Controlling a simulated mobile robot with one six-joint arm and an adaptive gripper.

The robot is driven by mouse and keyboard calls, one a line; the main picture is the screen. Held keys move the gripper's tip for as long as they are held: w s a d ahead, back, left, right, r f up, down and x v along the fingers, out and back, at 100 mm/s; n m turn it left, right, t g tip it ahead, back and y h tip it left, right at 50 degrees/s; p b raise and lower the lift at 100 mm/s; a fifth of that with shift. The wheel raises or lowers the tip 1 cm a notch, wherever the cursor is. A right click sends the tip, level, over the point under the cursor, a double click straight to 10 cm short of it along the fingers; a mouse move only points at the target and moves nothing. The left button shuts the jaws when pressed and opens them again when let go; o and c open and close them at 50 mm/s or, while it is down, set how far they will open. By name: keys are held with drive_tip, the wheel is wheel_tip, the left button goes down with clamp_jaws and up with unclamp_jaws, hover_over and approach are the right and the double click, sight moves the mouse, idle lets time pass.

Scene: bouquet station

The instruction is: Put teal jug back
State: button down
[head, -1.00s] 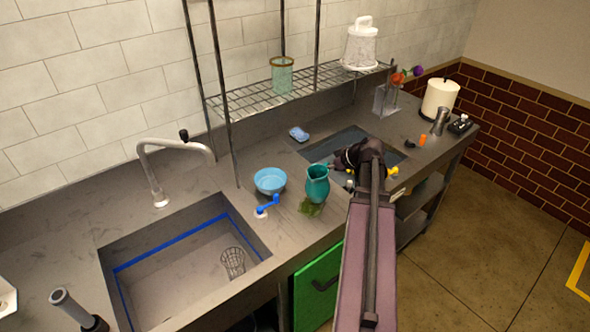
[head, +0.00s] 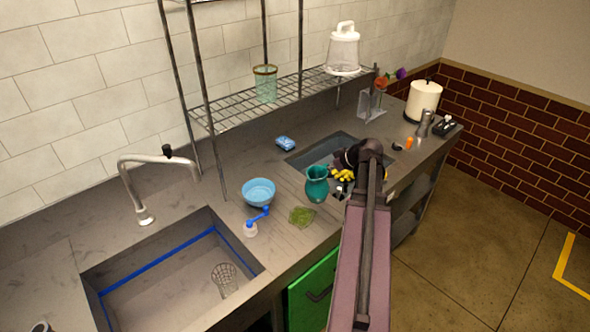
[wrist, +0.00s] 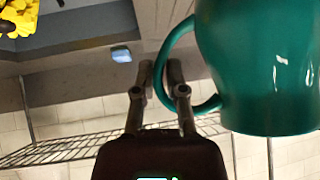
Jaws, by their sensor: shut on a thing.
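The teal jug (head: 317,185) is upright in the head view, over the counter between the light-blue bowl and the small sink. It fills the upper right of the wrist view (wrist: 255,65), partly cut off by the frame. My gripper (wrist: 160,75) is shut on the jug's loop handle, which passes between the two fingers. In the head view my arm hides most of the gripper, to the right of the jug. I cannot tell whether the jug's base touches the counter.
A light-blue bowl (head: 258,192), a blue-handled item (head: 256,222) and green sprigs (head: 301,217) lie left of the jug. Something yellow (head: 343,174) is by the small sink (head: 318,152). A wire shelf (head: 235,112) stands behind, holding a glass (head: 265,84) and a white container (head: 343,50).

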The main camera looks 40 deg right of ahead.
drive_tip(key=w+f+b, duration=0.1)
drive_tip(key=w, duration=1.1)
drive_tip(key=shift+w+d, duration=0.35)
drive_tip(key=shift+d, duration=0.1)
drive_tip(key=shift+w+f, duration=0.1)
drive_tip(key=shift+w+f+b, duration=0.65)
drive_tip(key=shift+f+b, duration=0.2)
drive_tip(key=shift+b, duration=0.05)
drive_tip(key=shift+w+f+b, duration=0.6)
drive_tip(key=shift+f+b, duration=0.25)
drive_tip(key=shift+d, duration=0.1)
drive_tip(key=c, duration=0.7)
unclamp_jaws()
drive_tip(key=shift+f, duration=0.1)
